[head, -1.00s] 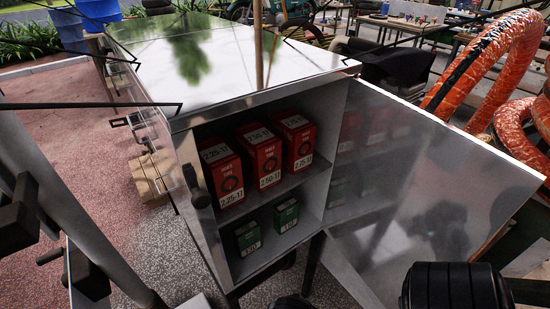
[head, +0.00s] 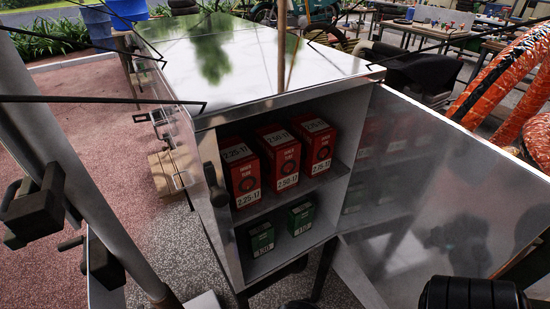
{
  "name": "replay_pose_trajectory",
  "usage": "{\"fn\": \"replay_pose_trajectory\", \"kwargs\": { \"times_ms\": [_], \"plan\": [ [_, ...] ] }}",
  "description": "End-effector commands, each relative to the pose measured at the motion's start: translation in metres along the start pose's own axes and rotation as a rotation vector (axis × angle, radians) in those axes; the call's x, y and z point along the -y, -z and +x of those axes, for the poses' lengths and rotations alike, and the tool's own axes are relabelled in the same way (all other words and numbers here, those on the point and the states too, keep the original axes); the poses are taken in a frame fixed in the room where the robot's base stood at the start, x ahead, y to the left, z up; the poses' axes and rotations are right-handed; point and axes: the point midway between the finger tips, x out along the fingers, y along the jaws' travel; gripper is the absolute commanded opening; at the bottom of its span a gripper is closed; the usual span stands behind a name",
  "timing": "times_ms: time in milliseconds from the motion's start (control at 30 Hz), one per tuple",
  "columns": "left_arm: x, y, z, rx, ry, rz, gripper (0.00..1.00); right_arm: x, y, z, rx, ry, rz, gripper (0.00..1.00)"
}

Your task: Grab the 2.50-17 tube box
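The 2.50-17 tube box (head: 280,157) is red with white labels. It stands upright on the upper shelf of the open metal cabinet (head: 338,184). It is the middle one of three red boxes. The 2.25-17 box (head: 239,170) stands to its left and the 2.75-17 box (head: 317,145) to its right, both close beside it. Its labelled front faces the open side and nothing covers it. I can make out neither of my grippers in the head view.
Two green boxes (head: 262,239) (head: 301,217) stand on the lower shelf. The cabinet door (head: 430,200) stands open to the right and mirrors the boxes. A dark ridged cylinder (head: 472,294) is at bottom right. A grey post (head: 75,170) with black blocks is at left.

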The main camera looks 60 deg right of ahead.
Motion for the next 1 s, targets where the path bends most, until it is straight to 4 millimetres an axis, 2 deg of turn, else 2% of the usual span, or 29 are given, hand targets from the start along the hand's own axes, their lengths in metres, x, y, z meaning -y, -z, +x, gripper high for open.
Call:
{"fn": "replay_pose_trajectory", "kwargs": {
  "times_ms": [33,67,567,867,1000],
  "plan": [
    [0.0,0.0,0.0,0.0,0.001,0.001,0.15,-0.001,0.0,0.0,0.0,-0.001,-0.002,0.43],
    [0.001,0.0,0.0,0.0,0.002,0.002,0.2,-0.001,0.0,0.0,0.0,-0.002,-0.003,0.43],
    [0.003,-0.001,0.0,0.002,0.009,0.011,0.96,0.0,0.0,0.0,0.0,-0.001,-0.001,0.43],
    [0.0,0.0,-0.002,0.001,0.0,0.0,0.96,0.001,0.001,-0.002,0.0,0.004,0.005,0.43],
    [0.001,0.005,-0.017,0.001,0.002,0.002,0.96,0.001,0.006,-0.017,0.001,0.005,0.006,0.43]
  ]
}}
